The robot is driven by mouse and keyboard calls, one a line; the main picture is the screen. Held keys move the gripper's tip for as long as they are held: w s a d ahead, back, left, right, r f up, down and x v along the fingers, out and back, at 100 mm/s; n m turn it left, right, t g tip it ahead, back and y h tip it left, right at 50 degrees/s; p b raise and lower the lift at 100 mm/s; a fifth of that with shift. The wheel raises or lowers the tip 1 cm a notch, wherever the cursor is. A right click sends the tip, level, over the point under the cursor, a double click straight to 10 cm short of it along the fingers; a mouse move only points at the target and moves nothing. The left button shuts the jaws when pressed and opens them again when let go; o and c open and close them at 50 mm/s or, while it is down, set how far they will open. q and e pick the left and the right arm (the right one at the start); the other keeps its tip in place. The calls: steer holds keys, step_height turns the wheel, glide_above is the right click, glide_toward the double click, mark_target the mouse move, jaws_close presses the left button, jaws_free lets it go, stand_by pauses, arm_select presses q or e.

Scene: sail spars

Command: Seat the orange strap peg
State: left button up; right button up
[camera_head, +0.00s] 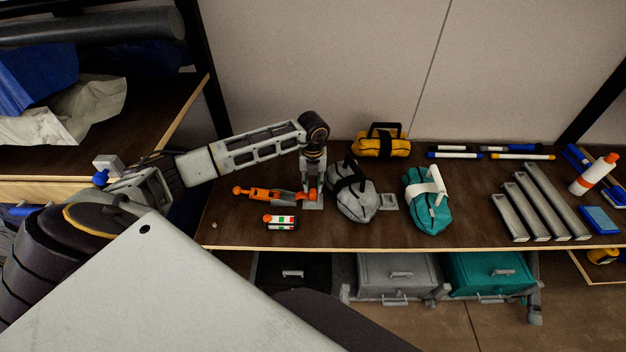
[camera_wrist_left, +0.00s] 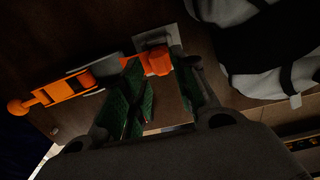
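The orange strap peg (camera_head: 262,193), orange with a grey middle and a rounded end, lies flat on the dark shelf left of my left gripper (camera_head: 312,188). It also shows in the left wrist view (camera_wrist_left: 67,91). My left gripper points down. In the left wrist view its green-padded fingers (camera_wrist_left: 155,68) are apart, on either side of an orange block (camera_wrist_left: 158,62) in line with the strap. Whether they touch it is unclear. A grey square plate (camera_wrist_left: 152,39) lies beside that block. Another small grey plate (camera_head: 389,201) sits right of the grey bag. My right gripper is not in view.
A grey bag (camera_head: 358,200) stands close right of the gripper. Beyond are a teal bag (camera_head: 428,216), a yellow bag (camera_head: 382,144), grey bars (camera_head: 540,203) and pens. A small white, red and green box (camera_head: 281,222) lies in front of the strap. Drawers hang below.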

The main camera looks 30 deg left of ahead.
mark_target(313, 191)
arm_select(q)
steer(key=shift+f+b, duration=0.45)
steer(key=shift+f, duration=0.5)
steer(key=shift+f+b, duration=0.7)
steer(key=shift+f, duration=0.35)
steer(key=shift+r, duration=0.1)
jaws_close()
steer(key=shift+r+p, duration=0.9)
steer(key=shift+r, duration=0.4)
steer(key=shift+r+p, duration=0.4)
steer(key=shift+r, duration=0.35)
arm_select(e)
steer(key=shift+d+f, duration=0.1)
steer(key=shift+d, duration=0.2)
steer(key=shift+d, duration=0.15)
